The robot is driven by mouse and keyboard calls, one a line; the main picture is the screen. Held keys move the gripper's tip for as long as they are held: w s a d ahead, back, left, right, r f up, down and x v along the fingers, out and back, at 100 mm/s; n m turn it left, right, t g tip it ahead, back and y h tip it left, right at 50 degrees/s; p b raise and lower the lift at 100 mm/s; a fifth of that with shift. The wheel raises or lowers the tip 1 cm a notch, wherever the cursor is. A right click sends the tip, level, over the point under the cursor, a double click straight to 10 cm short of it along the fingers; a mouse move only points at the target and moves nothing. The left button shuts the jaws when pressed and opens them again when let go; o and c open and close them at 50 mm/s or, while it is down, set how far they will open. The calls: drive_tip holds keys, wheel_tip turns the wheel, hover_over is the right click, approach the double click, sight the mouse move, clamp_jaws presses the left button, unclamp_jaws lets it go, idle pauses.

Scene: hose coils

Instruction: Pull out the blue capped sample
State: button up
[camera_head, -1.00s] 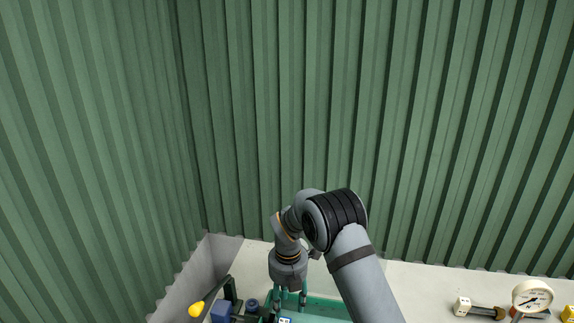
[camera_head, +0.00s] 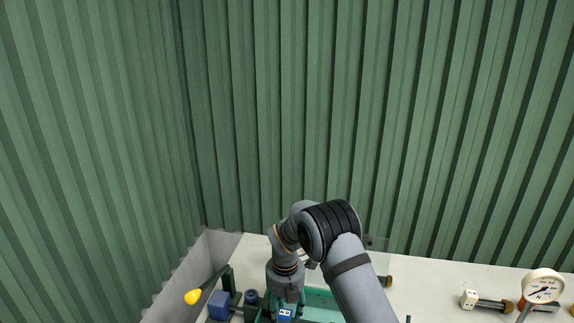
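My gripper (camera_head: 286,302) points down at the bottom of the view, over the left part of a teal tray (camera_head: 322,300). A small blue and white piece (camera_head: 285,315) shows just below it; I cannot tell whether it is the blue capped sample or a label. The gripper's fingers are small and dark, and I cannot tell whether they are apart or closed on anything. No blue capped sample can be clearly made out.
Left of the tray stand a blue block (camera_head: 219,306), a dark blue round part (camera_head: 251,297) and a yellow-tipped lever (camera_head: 193,297). A pressure gauge (camera_head: 542,287) and a bolt-like part (camera_head: 494,304) sit at right. Green corrugated walls (camera_head: 290,110) close the back and left.

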drive_tip(key=shift+s+d+f, duration=0.1)
drive_tip(key=shift+s+f, duration=0.2)
drive_tip(key=shift+f, duration=0.2)
